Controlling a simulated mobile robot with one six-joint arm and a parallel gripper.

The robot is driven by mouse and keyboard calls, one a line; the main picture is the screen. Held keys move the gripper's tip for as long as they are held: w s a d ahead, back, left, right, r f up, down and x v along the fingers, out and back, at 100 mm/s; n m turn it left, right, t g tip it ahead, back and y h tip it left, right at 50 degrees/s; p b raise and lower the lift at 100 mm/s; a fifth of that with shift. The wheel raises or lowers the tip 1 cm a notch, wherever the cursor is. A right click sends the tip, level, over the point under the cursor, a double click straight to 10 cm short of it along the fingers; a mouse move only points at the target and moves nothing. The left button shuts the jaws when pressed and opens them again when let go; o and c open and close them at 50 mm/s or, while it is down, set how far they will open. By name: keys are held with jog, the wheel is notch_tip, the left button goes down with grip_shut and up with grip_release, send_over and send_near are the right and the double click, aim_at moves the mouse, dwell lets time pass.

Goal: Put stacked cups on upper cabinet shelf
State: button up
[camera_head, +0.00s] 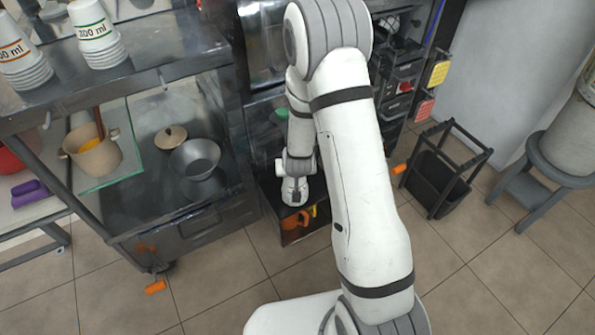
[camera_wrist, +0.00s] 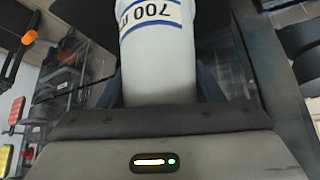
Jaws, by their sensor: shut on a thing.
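In the wrist view, a white cup (camera_wrist: 157,60) with blue stripes and an upside-down "700" print stands between the dark fingers of my gripper (camera_wrist: 160,88). My gripper is shut on it. Its far end is cut off by the top of the picture, and I cannot tell how many cups are nested there. In the head view, my arm reaches to the dark cabinet (camera_head: 262,100) at the back. My gripper and the held cup are hidden there behind my own arm.
Two other white cup stacks, one with green print (camera_head: 97,35) and one with orange print (camera_head: 22,58), stand on the metal shelf at upper left. A metal bowl (camera_head: 195,160) sits below. A black bin (camera_head: 437,183) and a grey stool (camera_head: 540,160) stand right.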

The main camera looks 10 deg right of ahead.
jog(key=shift+f, duration=0.2)
jog(key=o, duration=1.3)
jog(key=shift+r, duration=0.1)
